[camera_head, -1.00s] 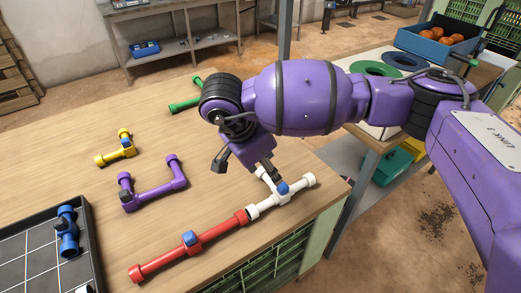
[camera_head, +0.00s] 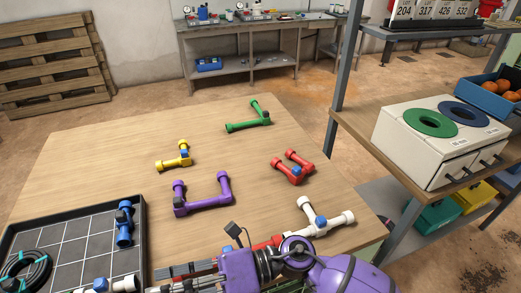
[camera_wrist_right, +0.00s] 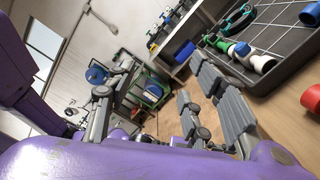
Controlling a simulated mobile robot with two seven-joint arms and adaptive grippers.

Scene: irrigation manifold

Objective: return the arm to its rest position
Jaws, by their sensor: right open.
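My right arm (camera_head: 335,275), purple, comes in at the bottom of the head view, low along the near side of the table. Its gripper (camera_head: 165,279) points left, close to the tray's right side, with its fingers partly cut off by the frame's lower edge. In the right wrist view the gripper (camera_wrist_right: 155,105) has its grey fingers spread wide, with only distant background between them. It holds nothing. My left gripper is in neither view.
The wooden table (camera_head: 110,150) carries yellow (camera_head: 174,158), purple (camera_head: 203,195), green (camera_head: 249,118), red (camera_head: 293,166) and white (camera_head: 322,219) pipe pieces. The arm partly hides a red pipe (camera_head: 268,242). A black tray (camera_head: 144,235) stands lower left. A white bin unit (camera_head: 407,142) stands right.

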